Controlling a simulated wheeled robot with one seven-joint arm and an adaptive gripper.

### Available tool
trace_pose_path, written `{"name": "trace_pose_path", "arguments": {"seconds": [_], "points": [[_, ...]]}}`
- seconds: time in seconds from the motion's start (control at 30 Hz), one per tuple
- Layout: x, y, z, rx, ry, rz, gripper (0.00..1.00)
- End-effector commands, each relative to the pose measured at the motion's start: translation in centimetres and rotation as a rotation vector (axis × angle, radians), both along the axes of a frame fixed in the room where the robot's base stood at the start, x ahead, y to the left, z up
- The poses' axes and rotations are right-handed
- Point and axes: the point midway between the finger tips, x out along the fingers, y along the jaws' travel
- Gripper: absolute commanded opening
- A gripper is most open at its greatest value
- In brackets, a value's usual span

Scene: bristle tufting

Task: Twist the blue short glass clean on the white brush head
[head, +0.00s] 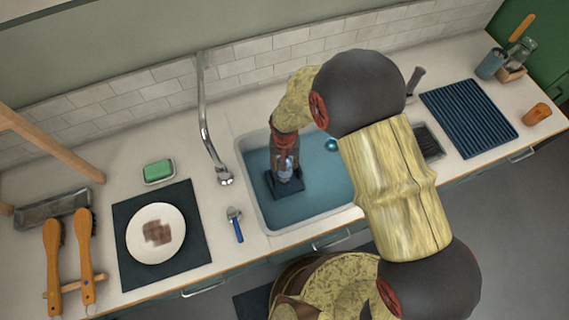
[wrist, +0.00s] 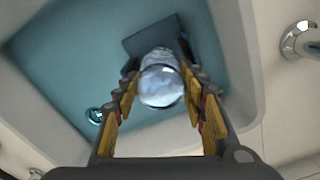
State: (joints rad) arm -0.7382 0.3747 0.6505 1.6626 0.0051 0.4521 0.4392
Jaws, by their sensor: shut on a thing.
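My gripper (head: 284,160) reaches down into the sink and is shut on the blue short glass (wrist: 162,87). In the wrist view the glass sits between the two fingers with its round bottom toward the camera. In the head view a small pale blue part of the glass (head: 287,169) shows below the fingers. A dark square base (head: 285,189) stands on the sink floor right beneath it, and this base also shows beyond the glass in the wrist view (wrist: 143,42). The white brush head is not clearly visible; the glass and fingers cover that spot, so I cannot tell how far it is inside.
The sink (head: 310,208) has blue water-coloured floor and pale walls close around my gripper. A faucet (head: 213,150) stands at its left. A ribbed mat (head: 468,117) lies empty on the right. A plate (head: 141,240), a green sponge (head: 158,170) and wooden-handled brushes (head: 86,265) are on the left.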

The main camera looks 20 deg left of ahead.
Motion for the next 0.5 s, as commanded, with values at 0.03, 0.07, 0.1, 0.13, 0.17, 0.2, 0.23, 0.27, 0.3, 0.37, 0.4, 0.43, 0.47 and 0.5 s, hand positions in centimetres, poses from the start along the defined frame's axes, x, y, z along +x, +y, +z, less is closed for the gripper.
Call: {"name": "trace_pose_path", "arguments": {"seconds": [0.03,0.07,0.1,0.13,0.17,0.2,0.23,0.27,0.3,0.37,0.4,0.43,0.47,0.5], "points": [[0.1,0.1,0.7,0.002,-0.003,0.000,0.09],[0.1,0.1,1.0,0.003,-0.003,0.000,0.09],[0.2,0.1,1.4,0.003,-0.003,0.000,0.09],[0.2,0.2,1.7,0.003,-0.004,0.000,0.09],[0.2,0.2,2.0,0.003,-0.004,0.000,0.09],[0.2,0.2,2.4,0.004,-0.004,-0.001,0.09],[0.2,0.2,2.7,0.004,-0.004,-0.001,0.09],[0.2,0.2,2.9,0.004,-0.004,-0.001,0.09],[0.2,0.2,3.3,0.003,-0.004,-0.001,0.09],[0.2,0.2,3.8,0.003,-0.004,-0.001,0.09],[0.2,0.2,4.2,0.003,-0.004,-0.001,0.09],[0.2,0.2,4.4,0.003,-0.003,-0.001,0.09],[0.2,0.2,4.7,0.003,-0.003,-0.001,0.09],[0.2,0.1,5.1,0.003,-0.003,-0.001,0.09]]}}
